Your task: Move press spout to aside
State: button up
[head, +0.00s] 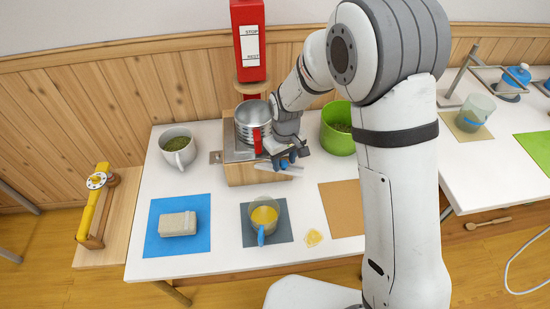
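A press stands at the back middle of the white table: a wooden block (240,174) with a ridged metal cylinder (251,117) on it and a red upright (248,40) behind. A red piece (257,141) stands at the cylinder's front. A pale flat piece (278,168) juts from the front right of the block; it may be the press spout, but I cannot tell for sure. My gripper (284,158) is at the front right of the press, close to the red piece and the pale piece. Its fingers are small and partly hidden, so its opening and any contact are unclear.
A white mug (178,148) stands left of the press and a green pot (338,129) right. In front, a beige block (178,224) lies on a blue mat (165,244) and a yellow-filled cup (264,215) stands on a grey mat. An orange mat (341,207) is bare.

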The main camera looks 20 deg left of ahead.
aim_at(284, 163)
jog(key=shift+o, duration=0.3)
jog(key=shift+r+p, duration=0.35)
jog(key=shift+r, duration=3.55)
jog(key=s+d+r+m+p, duration=0.1)
jog(key=d+r+m+p, duration=0.2)
jog(key=d+r, duration=0.65)
jog(key=s+d+r+m+t+p, duration=0.1)
jog(key=s+d+r+m+p, duration=0.1)
jog(key=s+d+r, duration=0.3)
jog(key=s+d+r+m+t+p, duration=0.1)
jog(key=s+d+r+m, duration=0.3)
jog(key=s+d, duration=0.6)
jog(key=d+r+p, duration=0.1)
jog(key=d, duration=0.1)
jog(key=shift+d+r+m+t, duration=0.3)
jog(key=shift+r, duration=0.1)
